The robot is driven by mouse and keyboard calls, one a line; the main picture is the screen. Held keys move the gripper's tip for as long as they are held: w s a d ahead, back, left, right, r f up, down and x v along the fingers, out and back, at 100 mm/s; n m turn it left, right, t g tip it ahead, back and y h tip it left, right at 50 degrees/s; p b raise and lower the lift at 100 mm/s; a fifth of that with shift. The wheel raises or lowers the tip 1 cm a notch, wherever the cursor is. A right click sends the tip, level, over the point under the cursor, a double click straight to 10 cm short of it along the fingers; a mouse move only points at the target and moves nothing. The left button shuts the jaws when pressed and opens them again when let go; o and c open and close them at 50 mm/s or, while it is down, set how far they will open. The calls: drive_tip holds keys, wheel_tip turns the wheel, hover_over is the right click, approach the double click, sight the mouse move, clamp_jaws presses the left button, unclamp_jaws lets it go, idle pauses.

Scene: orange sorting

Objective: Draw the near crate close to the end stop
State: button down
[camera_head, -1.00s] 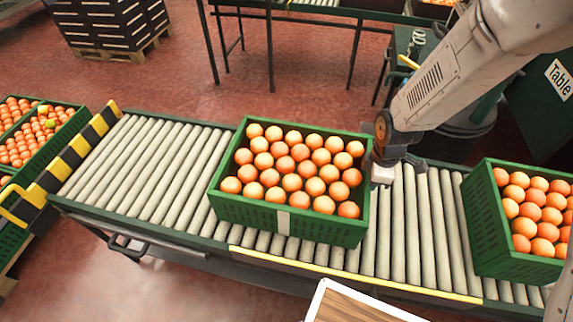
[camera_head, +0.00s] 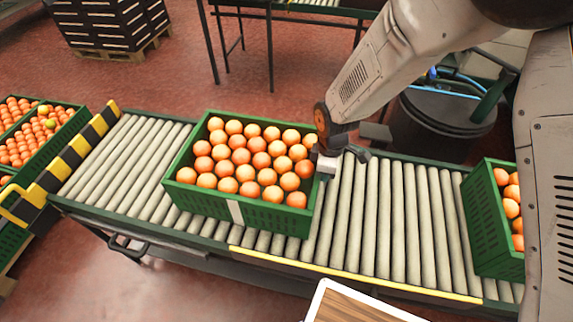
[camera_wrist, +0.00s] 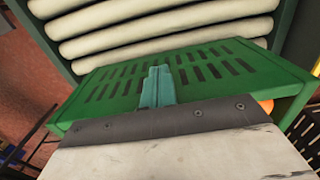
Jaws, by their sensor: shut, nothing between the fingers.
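The near crate (camera_head: 275,217) is green, full of oranges, with a pale label on its front side. It sits on the roller conveyor (camera_head: 390,215), left of the middle. The end stop (camera_head: 75,150) is the black-and-yellow striped bar at the conveyor's left end, with bare rollers between it and the crate. My gripper (camera_head: 327,165) is shut and empty at the crate's right side. In the wrist view my closed fingers (camera_wrist: 157,85) lie against or just over the crate's slotted green wall (camera_wrist: 100,92); exact contact is hard to tell.
Another green crate of oranges (camera_head: 490,225) stands at the conveyor's right, partly hidden by my arm. Crates of oranges (camera_head: 35,130) stand beyond the stop at far left. A dark bin (camera_head: 440,125) stands behind the conveyor. A yellow strip (camera_head: 350,275) runs along the front edge.

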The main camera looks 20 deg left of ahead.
sight(295, 164)
drive_tip(key=shift+s+a, duration=0.35)
drive_tip(key=shift+a, duration=1.5)
drive_tip(key=shift+s+a, duration=0.4)
drive_tip(key=shift+a, duration=1.4)
drive_tip(key=shift+s+a, duration=0.35)
drive_tip(key=shift+a, duration=1.5)
drive_tip(key=shift+d, duration=0.1)
drive_tip(key=shift+w+d, duration=0.25)
drive_tip(key=shift+d, duration=0.95)
wheel_tip(295, 164, up, 12)
